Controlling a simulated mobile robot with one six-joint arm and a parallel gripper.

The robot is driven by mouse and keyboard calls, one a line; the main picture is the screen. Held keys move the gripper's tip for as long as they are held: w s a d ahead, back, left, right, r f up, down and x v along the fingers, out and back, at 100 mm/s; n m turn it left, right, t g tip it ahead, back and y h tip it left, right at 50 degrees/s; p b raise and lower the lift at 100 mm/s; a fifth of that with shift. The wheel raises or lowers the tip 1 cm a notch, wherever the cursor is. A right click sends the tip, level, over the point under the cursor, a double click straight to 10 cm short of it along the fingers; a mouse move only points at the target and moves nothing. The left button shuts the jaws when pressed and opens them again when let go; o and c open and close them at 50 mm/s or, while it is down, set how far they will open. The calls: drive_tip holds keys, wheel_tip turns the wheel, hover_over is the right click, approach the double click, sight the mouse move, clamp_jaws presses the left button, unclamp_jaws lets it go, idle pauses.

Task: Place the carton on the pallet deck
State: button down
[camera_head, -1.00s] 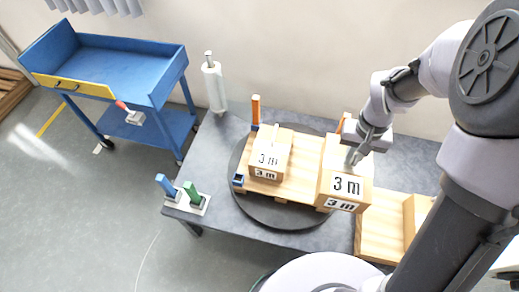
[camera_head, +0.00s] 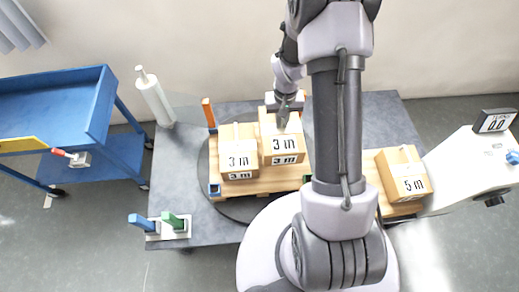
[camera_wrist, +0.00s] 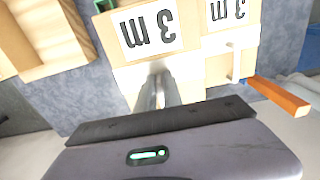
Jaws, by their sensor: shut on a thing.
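My gripper (camera_head: 284,120) points down and is shut on a light wooden-coloured carton (camera_head: 268,135) marked "3 m". This carton is over the right part of the pallet deck (camera_head: 260,186), close beside a second "3 m" carton (camera_head: 240,175) on the left part. I cannot tell whether the held carton touches the deck. In the wrist view, the gripper fingers (camera_wrist: 158,95) reach the held carton (camera_wrist: 125,78), and the second carton (camera_wrist: 218,70) is to its right. My arm hides the deck's right end in the head view.
The pallet is on a dark round turntable (camera_head: 205,165) on a grey table (camera_head: 172,185). A "5 m" carton (camera_head: 392,170) is at right. A blue cart (camera_head: 60,95) is at left.

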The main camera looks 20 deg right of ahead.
sight(279, 136)
wheel_tip(279, 136, down, 10)
drive_tip(key=b, duration=0.4)
drive_tip(key=shift+r, duration=0.25)
drive_tip(key=c, duration=1.5)
unclamp_jaws()
